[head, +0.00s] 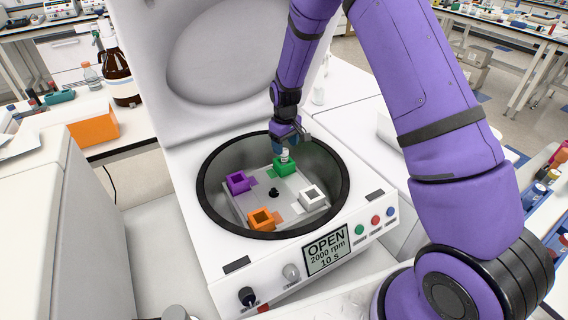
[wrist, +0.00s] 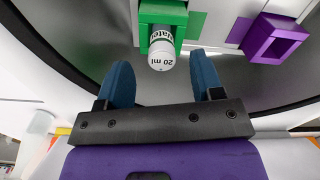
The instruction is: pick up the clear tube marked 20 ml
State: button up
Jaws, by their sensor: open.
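The clear tube marked 20 ml (head: 284,154) stands in the green holder (head: 282,167) inside the open centrifuge. In the wrist view, the tube (wrist: 163,54) shows its white end with "20 ml" printed on it, and it sits in the green holder (wrist: 161,13). My gripper (wrist: 163,78) is open and empty. Its two blue fingers are apart, one to each side of the tube and just short of it in the picture. In the head view, my gripper (head: 289,140) is right above the tube and partly hides it. The tube's lower part is hidden in the holder.
The rotor also carries a purple holder (head: 239,182), an orange holder (head: 262,219) and a white holder (head: 312,196), which look empty. The dark bowl rim (head: 205,210) surrounds them. The raised lid (head: 221,55) stands behind. The display (head: 327,252) reads OPEN.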

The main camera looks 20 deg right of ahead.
aim_at(284, 163)
jog(key=f, duration=0.5)
jog(key=shift+w+a, duration=0.15)
jog(key=shift+w, duration=0.05)
jog(key=c, duration=1)
jog(key=shift+r, duration=0.2)
